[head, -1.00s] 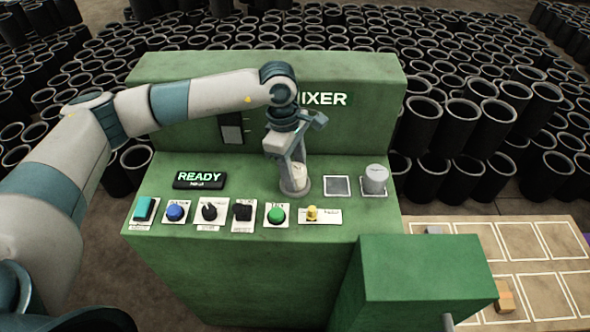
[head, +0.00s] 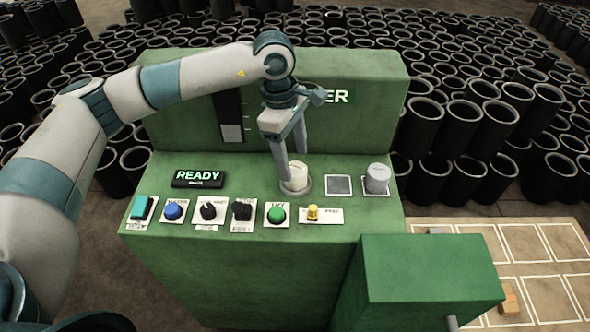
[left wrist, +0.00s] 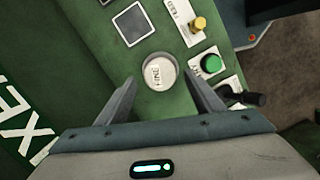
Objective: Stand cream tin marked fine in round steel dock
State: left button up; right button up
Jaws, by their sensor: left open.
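The cream tin (head: 299,178) stands upright in the round steel dock (head: 293,192) on the green mixer panel. In the left wrist view the tin's top (left wrist: 159,73) reads "FINE", and the dock's rim (left wrist: 175,61) rings it. My left gripper (head: 293,172) is open, with its fingers at the tin's left and rear in the head view. In the left wrist view the open fingers (left wrist: 162,90) are apart with the tin beyond their tips. My right gripper is not in view.
A grey tin (head: 377,178) stands on a white-outlined square right of an empty dark square (head: 338,185). Buttons and knobs, including a green button (head: 276,214) and a yellow knob (head: 312,212), line the panel's front. A READY display (head: 198,178) sits at left.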

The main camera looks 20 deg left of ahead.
pick_arm(q)
jog(key=r, duration=0.2)
jog(key=r+b, duration=0.1)
jog(key=a+r+b, duration=0.1)
jog(key=r, duration=0.1)
jog(key=shift+w+r, duration=0.1)
jog(key=shift+r, duration=1.05)
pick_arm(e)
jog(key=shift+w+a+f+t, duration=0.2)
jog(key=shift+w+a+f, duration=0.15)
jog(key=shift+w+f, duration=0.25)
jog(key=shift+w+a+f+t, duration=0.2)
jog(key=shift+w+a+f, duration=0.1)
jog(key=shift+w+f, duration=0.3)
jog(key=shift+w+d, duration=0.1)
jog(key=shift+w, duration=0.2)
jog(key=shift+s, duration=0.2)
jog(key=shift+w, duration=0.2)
